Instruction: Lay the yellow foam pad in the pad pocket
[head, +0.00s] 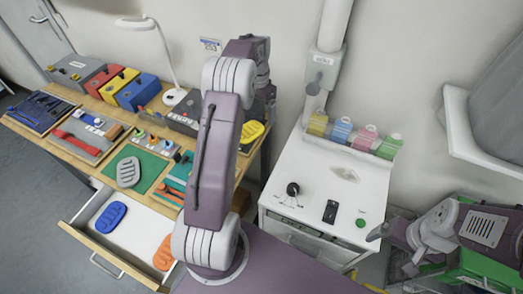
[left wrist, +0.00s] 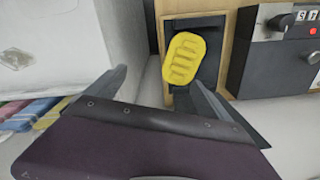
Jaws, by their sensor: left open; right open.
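The yellow foam pad (head: 251,131) lies at the right end of the wooden table, partly behind my left arm. In the left wrist view the yellow pad (left wrist: 183,60) is slotted and oval, on a dark rectangular tray or recess (left wrist: 213,68). I cannot tell whether this is the pad pocket. My left gripper (left wrist: 157,78) is open and empty, with the pad beyond its right finger and apart from it. In the head view its fingers are mostly hidden by my arm. My right gripper (head: 384,238) is open at the lower right, away from the pad.
A grey pad (head: 128,171) lies on a green mat (head: 151,163). An open drawer (head: 138,229) holds a blue pad (head: 110,217) and an orange pad (head: 164,252). A white cabinet (head: 312,193) with colored bins stands right of the table. A desk lamp (head: 172,96) stands behind.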

